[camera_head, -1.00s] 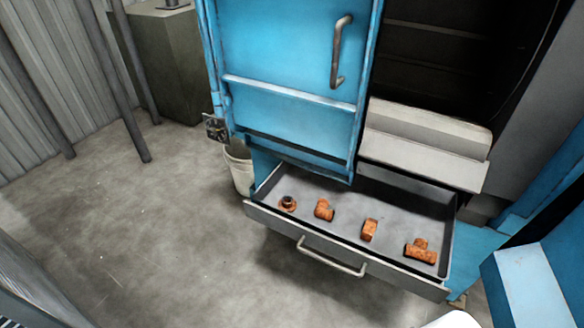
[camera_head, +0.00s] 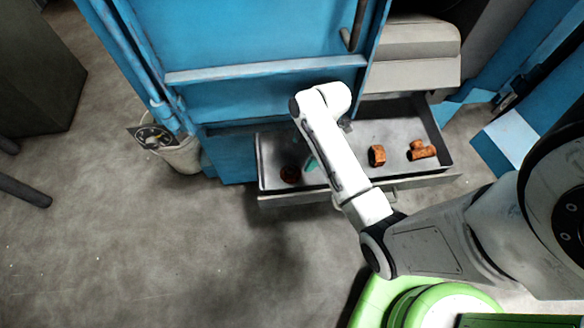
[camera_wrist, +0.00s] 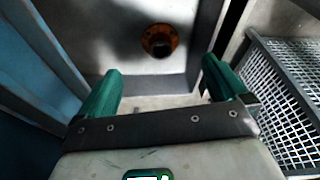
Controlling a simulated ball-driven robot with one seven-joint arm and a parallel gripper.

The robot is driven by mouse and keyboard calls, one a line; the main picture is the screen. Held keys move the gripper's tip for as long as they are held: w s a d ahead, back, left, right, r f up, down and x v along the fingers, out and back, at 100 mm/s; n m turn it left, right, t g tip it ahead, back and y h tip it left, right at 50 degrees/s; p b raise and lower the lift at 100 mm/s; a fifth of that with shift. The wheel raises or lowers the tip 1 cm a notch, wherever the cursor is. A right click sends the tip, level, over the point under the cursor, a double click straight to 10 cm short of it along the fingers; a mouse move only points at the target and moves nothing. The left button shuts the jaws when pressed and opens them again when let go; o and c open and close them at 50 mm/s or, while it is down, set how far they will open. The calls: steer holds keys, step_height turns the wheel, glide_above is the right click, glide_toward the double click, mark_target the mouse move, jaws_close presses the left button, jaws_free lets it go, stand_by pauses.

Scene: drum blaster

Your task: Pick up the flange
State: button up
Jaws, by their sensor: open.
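The flange (camera_head: 290,174) is a rusty orange-brown round piece with a dark centre, lying in the left end of the open grey drawer (camera_head: 440,143). In the wrist view the flange (camera_wrist: 160,40) lies on the drawer floor, ahead of and between my fingertips, with nothing touching it. My gripper (camera_wrist: 161,76) is open and empty, its two green fingers on either side of the view. In the head view one green finger of my gripper (camera_head: 311,164) shows just right of the flange; my white arm hides the rest.
An orange coupling (camera_head: 377,156) and a tee fitting (camera_head: 422,150) lie farther right in the drawer. The blue cabinet door (camera_head: 250,50) stands behind the drawer. A white bucket (camera_head: 182,156) is at its left. A metal mesh (camera_wrist: 285,90) shows at right in the wrist view.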

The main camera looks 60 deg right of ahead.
glide_above(292, 169)
steer(key=s+d, duration=0.1)
steer(key=f, duration=0.4)
steer(key=shift+s+d, duration=0.15)
steer(key=shift+d, duration=0.05)
steer(key=shift+x, duration=3.2)
steer(key=shift+a, duration=0.2)
steer(key=shift+r, duration=0.1)
steer(key=c, duration=1.4)
